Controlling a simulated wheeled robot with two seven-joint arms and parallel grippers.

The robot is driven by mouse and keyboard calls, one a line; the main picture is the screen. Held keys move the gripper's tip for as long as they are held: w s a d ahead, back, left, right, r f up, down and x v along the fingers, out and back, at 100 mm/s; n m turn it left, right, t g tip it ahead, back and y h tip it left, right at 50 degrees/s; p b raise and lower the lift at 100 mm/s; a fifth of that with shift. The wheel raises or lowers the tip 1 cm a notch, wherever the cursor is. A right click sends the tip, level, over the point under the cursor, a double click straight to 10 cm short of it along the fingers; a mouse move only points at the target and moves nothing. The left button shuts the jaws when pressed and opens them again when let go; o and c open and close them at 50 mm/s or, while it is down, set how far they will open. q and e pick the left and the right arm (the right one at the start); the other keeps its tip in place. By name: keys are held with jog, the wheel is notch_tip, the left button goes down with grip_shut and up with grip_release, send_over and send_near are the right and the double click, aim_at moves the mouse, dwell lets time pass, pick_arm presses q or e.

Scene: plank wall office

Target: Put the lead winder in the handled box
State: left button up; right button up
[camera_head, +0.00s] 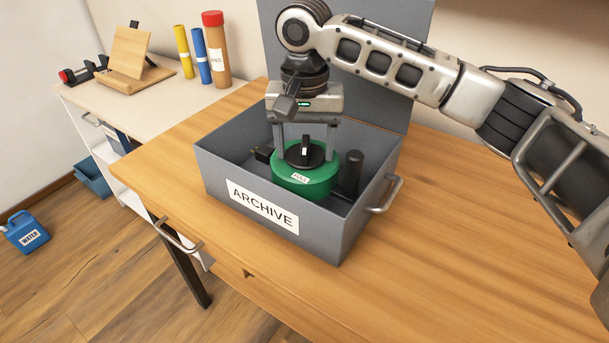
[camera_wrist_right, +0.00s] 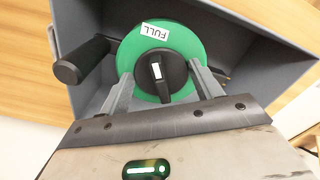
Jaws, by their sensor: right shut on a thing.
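The lead winder (camera_head: 318,185) is a green reel with a "FULL" label, a black centre knob and a black upright grip at its right. It is inside the grey handled box (camera_head: 320,237), below the rim; whether it touches the floor of the box is hidden by the front wall. The box has an "ARCHIVE" label, a metal handle on its right side and a raised lid behind. My right gripper (camera_head: 305,150) points down into the box, shut on the winder. In the right wrist view its fingers flank the knob of the winder (camera_wrist_right: 190,40). My left gripper is out of view.
The box stands on a wooden desk (camera_head: 450,235), with bare desk to its right. On the white side table (camera_head: 160,105) at the left stand several tubes and a wooden stand (camera_head: 130,65). A blue water can (camera_head: 25,232) is on the floor.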

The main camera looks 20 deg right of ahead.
aim_at(305, 174)
notch_tip(305, 174, down, 6)
jog(key=shift+f, duration=0.25)
jog(key=shift+f, duration=0.1)
jog(key=o, duration=1.6)
jog(key=shift+o, duration=0.2)
notch_tip(305, 174, up, 12)
jog(key=shift+f, duration=0.1)
jog(key=shift+r, duration=0.2)
